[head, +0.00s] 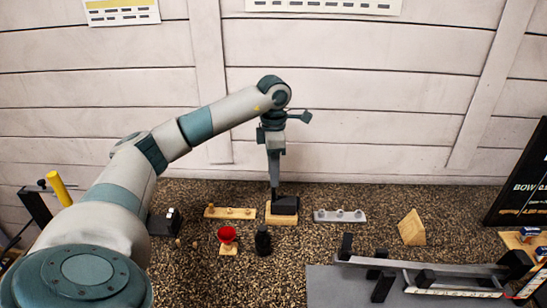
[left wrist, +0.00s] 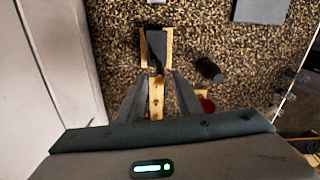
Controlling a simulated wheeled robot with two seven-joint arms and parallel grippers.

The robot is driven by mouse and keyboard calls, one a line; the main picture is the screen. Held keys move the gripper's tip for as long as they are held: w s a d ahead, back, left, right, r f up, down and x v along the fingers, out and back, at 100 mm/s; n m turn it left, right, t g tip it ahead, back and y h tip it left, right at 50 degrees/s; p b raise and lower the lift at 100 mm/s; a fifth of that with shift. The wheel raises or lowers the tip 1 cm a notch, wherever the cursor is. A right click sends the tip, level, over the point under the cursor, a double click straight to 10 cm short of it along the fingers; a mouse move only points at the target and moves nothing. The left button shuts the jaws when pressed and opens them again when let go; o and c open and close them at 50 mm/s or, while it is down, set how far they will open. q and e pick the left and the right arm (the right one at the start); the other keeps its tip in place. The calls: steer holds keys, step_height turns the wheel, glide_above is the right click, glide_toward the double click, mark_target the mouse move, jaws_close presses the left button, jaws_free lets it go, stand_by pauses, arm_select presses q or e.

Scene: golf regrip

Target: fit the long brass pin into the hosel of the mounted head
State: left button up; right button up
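The mounted head (head: 286,205) is black and sits on a wooden block (head: 281,219) at the middle back. It also shows in the left wrist view (left wrist: 157,47). My left gripper (head: 275,188) points down just above and left of the head. In the left wrist view its two fingers (left wrist: 160,78) look apart, with a wooden strip seen between them. I cannot make out a pin between the fingers. A wooden rack (head: 229,213) left of the block carries several small pins; which is the long brass one is too small to tell. My right gripper is not in view.
A light grey rack (head: 340,216) with small pieces stands right of the head. A red cup (head: 227,235) and a black cylinder (head: 263,241) stand in front. A wooden wedge (head: 411,228) is farther right. A long metal fixture (head: 430,270) lies on the grey mat (head: 325,290).

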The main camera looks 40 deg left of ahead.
arm_select(q)
steer(key=shift+r+b, duration=0.35)
steer(key=shift+r, duration=0.45)
step_height(320, 180, up, 4)
steer(key=shift+f+b, duration=0.25)
steer(key=shift+b, duration=0.4)
step_height(320, 180, up, 12)
steer(key=p, duration=0.1)
steer(key=shift+r, duration=0.1)
stand_by(0.9)
